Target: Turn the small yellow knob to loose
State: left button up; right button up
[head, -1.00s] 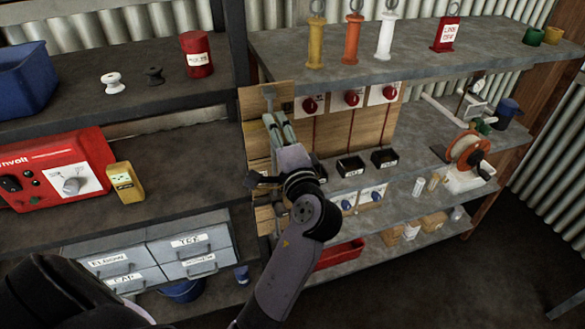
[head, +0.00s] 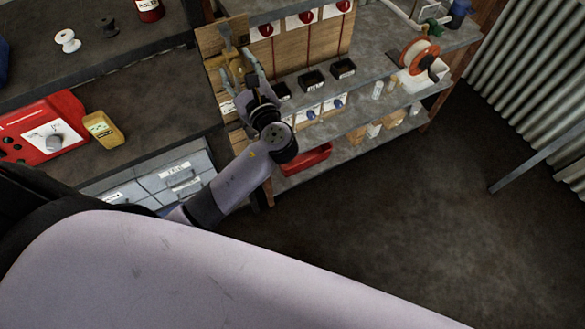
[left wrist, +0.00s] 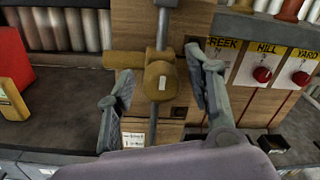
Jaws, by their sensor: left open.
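The small yellow knob (left wrist: 161,82) has a white mark on its face and sits on a yellow fitting on a grey vertical pipe, against a wooden board. In the head view the yellow fitting (head: 238,70) is partly hidden by my gripper. My left gripper (left wrist: 159,66) is open, with one finger on each side of the knob and gaps between fingers and knob in the left wrist view. It also shows at the board in the head view (head: 236,64). I cannot tell the depth of the fingertips relative to the knob. My right gripper is not in view.
Red knobs on white labelled plates (left wrist: 262,74) are right of the pipe. Black bins (head: 311,80) and blue knobs (head: 313,113) are lower down. A yellow meter (head: 103,129) and red box (head: 40,128) stand left.

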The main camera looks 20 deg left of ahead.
pick_arm(q)
jog(key=shift+r+m+p, duration=0.3)
jog(key=shift+m+p, duration=0.15)
jog(key=shift+m, duration=0.65)
jog(key=shift+s+d+f+b, duration=0.6)
jog(key=shift+f+b, duration=0.1)
jog(key=shift+b, duration=0.2)
jog(key=b+v, duration=0.5)
jog(key=v, duration=1.1)
jog(key=w+d+f+h+b, duration=0.1)
jog(key=f+h, duration=0.1)
jog(key=f, duration=0.7)
jog(key=w+d+f+h+b, duration=0.1)
jog(key=f+h+b, duration=0.1)
jog(key=f, duration=0.7)
jog(key=w+d+f+g+h+b, duration=0.1)
jog(key=w+f+h+b, duration=0.1)
jog(key=f, duration=0.8)
jog(key=shift+h, duration=0.3)
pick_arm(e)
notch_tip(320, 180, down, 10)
pick_arm(q)
jog(key=shift+d+f, duration=0.1)
